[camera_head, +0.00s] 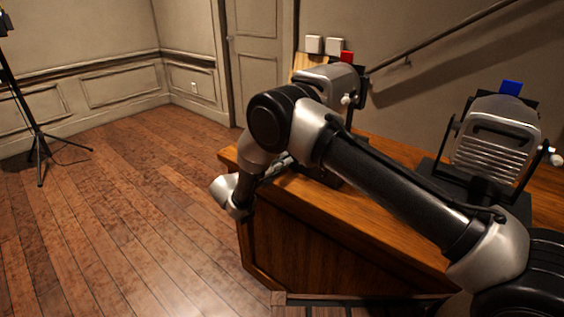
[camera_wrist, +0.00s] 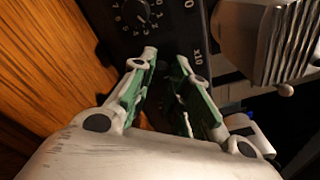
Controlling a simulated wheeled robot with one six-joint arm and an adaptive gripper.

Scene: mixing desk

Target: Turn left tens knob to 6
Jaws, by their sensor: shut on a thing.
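A black control panel (camera_wrist: 172,42) shows at the top of the wrist view. It carries a numbered dial (camera_wrist: 146,12) at upper left and a sideways "X10" label (camera_wrist: 197,66) near my right fingertip. My gripper (camera_wrist: 167,58) reaches over the panel, its green-padded fingers closed around a dark knob at the X10 position. The knob is mostly lost in shadow between the fingers, so its pointer and setting cannot be read. In the head view the grey machine with the red block (camera_head: 328,76) is partly behind my arm, which also hides the panel and fingertips.
A second grey machine with a blue block (camera_head: 495,135) stands at the right of the wooden desk (camera_head: 300,195). A ribbed grey body (camera_wrist: 265,40) is close to the right of my fingers. The wooden floor (camera_head: 120,225) at the left is clear apart from a tripod (camera_head: 38,135).

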